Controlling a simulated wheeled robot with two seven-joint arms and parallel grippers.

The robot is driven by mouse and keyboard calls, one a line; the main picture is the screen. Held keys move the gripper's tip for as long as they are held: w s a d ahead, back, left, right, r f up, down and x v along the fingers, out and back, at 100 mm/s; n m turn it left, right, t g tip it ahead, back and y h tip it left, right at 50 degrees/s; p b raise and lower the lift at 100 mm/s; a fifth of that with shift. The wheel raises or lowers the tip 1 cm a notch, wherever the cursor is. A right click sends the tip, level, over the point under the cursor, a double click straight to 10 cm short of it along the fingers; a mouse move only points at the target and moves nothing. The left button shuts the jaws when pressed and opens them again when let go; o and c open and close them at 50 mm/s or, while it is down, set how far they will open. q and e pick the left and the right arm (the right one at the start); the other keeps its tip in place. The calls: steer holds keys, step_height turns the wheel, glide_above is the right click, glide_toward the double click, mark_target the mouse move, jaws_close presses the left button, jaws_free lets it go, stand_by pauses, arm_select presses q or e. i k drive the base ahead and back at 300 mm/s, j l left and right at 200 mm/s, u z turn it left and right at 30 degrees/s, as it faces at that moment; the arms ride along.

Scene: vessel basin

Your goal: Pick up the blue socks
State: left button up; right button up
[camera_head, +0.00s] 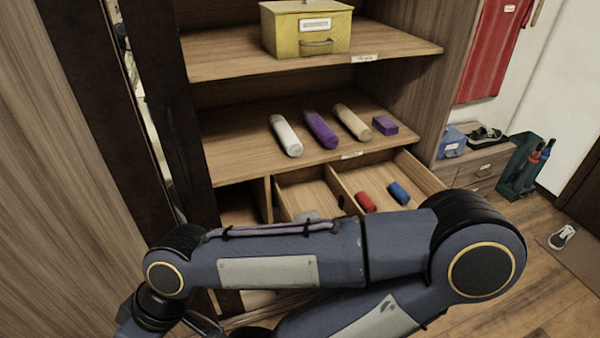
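The blue socks (398,193), a small rolled bundle, lie in the right compartment of the open drawer (423,176). A red rolled bundle (366,202) lies just left of them. One of my arms, apparently the right, crosses the front of the view with its elbow at the right and its wrist at the lower left. Dark parts beyond that wrist run off the bottom edge, and no fingertips show clearly. My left gripper is not seen. The arm hides the drawer's front, and the blue socks show just above it, apart from any gripper.
A yellow box (307,30) stands on the upper shelf. Floor (560,300) shows at the lower right.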

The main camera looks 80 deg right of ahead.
mark_target(399, 192)
steer(key=k+l+u, duration=0.1)
steer(key=k+l, duration=2.05)
steer(key=l, duration=0.15)
steer(key=k+l, duration=0.25)
steer(key=l, duration=0.2)
steer(key=k+l, duration=0.25)
steer(key=l, duration=0.15)
steer(key=i+l, duration=0.1)
